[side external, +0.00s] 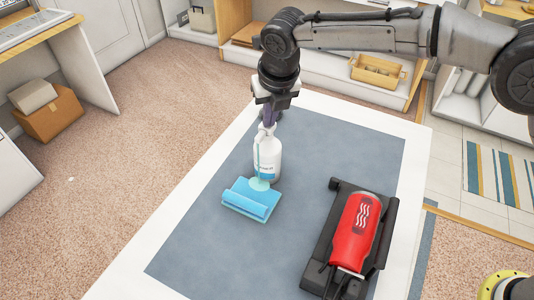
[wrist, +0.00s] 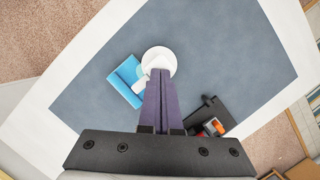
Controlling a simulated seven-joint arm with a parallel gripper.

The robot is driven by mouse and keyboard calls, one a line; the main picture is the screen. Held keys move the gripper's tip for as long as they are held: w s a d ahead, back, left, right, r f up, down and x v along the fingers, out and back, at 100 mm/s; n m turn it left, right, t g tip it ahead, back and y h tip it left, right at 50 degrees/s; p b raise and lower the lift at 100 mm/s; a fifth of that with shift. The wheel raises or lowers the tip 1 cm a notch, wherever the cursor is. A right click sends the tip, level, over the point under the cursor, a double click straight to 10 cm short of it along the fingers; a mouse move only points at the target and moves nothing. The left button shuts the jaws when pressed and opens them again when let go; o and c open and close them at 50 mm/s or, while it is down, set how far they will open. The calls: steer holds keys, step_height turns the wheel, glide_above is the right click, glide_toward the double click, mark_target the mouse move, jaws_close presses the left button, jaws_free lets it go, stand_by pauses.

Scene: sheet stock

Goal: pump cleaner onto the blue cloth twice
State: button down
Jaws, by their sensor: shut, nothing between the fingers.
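A thin teal stream runs from the spout down to a pale teal patch (side external: 260,184) on the cloth. The cloth is left of the bottle in the wrist view (wrist: 122,84). My gripper (side external: 268,122) is shut and empty, with its purple fingertips (wrist: 160,74) right at the pump head; exact contact is hidden.
A red cylinder (side external: 357,230) with white wavy marks lies on a black holder (side external: 318,250) at the mat's right. The white table border (side external: 160,246) surrounds the mat. The mat's left and back parts are clear. Shelves with a wooden tray (side external: 377,71) stand behind.

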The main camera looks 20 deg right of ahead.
steer(key=shift+f, duration=0.3)
step_height(320, 180, up, 9)
stand_by(1.1)
